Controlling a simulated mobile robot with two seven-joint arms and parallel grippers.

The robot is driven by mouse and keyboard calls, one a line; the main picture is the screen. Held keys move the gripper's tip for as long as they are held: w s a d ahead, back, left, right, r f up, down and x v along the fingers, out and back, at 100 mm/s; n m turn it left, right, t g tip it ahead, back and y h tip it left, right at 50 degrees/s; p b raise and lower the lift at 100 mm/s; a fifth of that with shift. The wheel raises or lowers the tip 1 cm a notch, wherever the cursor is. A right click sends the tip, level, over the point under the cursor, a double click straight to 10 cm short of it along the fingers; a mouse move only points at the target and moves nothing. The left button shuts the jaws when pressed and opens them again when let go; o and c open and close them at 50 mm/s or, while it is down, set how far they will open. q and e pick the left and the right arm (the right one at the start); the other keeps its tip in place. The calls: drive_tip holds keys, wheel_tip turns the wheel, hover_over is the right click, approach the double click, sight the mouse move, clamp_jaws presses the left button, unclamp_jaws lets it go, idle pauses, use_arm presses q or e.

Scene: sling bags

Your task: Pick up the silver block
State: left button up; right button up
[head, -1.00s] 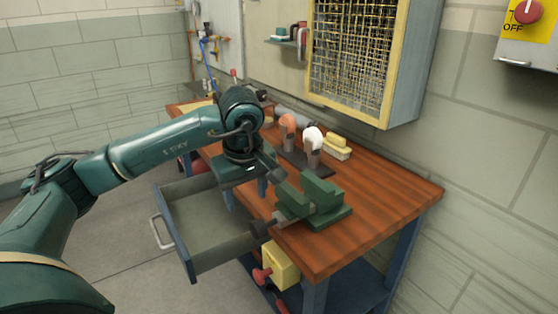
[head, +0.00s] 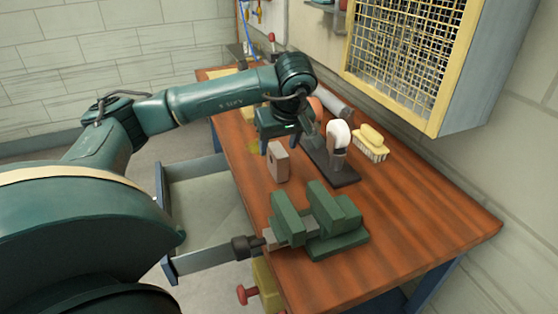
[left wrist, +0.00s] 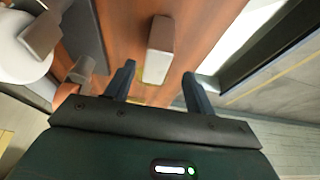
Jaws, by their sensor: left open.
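My left gripper (head: 277,142) is open and empty, pointing down just above and behind the block in the head view. In the left wrist view the block (left wrist: 158,52) lies ahead of the gap between the two open fingers (left wrist: 159,72), apart from them. My right gripper is not in view.
The green vise (head: 318,222) is clamped at the bench's front edge. A white-topped tool (head: 338,135) on a dark base and a yellow brush (head: 371,142) stand right of the block. An open drawer (head: 200,190) juts out at left. The bench's right side is clear.

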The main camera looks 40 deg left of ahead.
use_arm(q)
drive_tip(key=x, duration=0.7)
drive_tip(key=shift+w+f, duration=0.2)
drive_tip(key=shift+w, duration=0.05)
drive_tip(key=shift+d, duration=0.1)
drive_tip(key=shift+c, duration=0.2)
clamp_jaws()
